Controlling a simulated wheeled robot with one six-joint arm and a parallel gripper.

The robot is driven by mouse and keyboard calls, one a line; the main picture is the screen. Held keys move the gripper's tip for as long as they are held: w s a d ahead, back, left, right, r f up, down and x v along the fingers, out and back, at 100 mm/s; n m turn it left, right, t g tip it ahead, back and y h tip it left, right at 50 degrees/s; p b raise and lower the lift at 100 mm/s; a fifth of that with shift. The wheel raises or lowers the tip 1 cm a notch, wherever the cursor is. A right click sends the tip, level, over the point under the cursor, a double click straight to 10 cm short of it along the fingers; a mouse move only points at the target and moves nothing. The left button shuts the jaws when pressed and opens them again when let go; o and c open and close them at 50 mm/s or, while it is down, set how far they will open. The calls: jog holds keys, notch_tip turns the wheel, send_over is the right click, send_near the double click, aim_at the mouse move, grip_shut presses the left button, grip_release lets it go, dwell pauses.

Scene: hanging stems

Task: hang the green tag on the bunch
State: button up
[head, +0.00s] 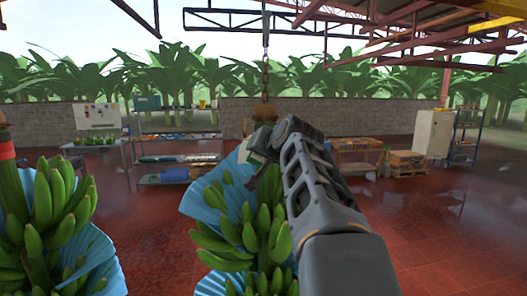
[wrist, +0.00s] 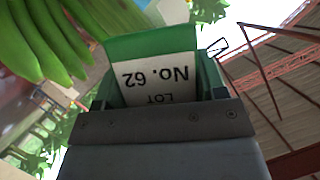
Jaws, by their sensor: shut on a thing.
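The green tag (wrist: 125,46) has a white label reading "LOT No. 62", upside down in the wrist view. My gripper (wrist: 160,98) is shut on the tag, which stands out beyond the jaws. A thin dark loop (wrist: 218,47) shows beside the tag's right edge. The middle bunch (head: 245,235) has green bananas and blue sheeting, and hangs from a chain. In the head view my gripper (head: 262,147) is at the top of this bunch, in front of its stem. Whether the tag touches the stem is hidden. Green bananas (wrist: 40,40) show close by at the wrist view's upper left.
A second banana bunch (head: 45,215) with blue sheeting and a red band (head: 6,151) on its stem hangs at the left. A metal shelf table (head: 175,160), wooden crates (head: 405,162) and a pale cabinet (head: 433,132) stand farther back. The red floor is open on the right.

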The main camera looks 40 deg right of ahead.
jog(key=shift+w+d+r+p, duration=0.1)
jog(key=shift+w+d+p, duration=0.15)
jog(key=shift+w, duration=0.35)
jog(key=shift+w+d+p, duration=0.1)
jog(key=shift+w+d, duration=0.2)
jog(key=shift+w, duration=0.3)
dwell(1.5)
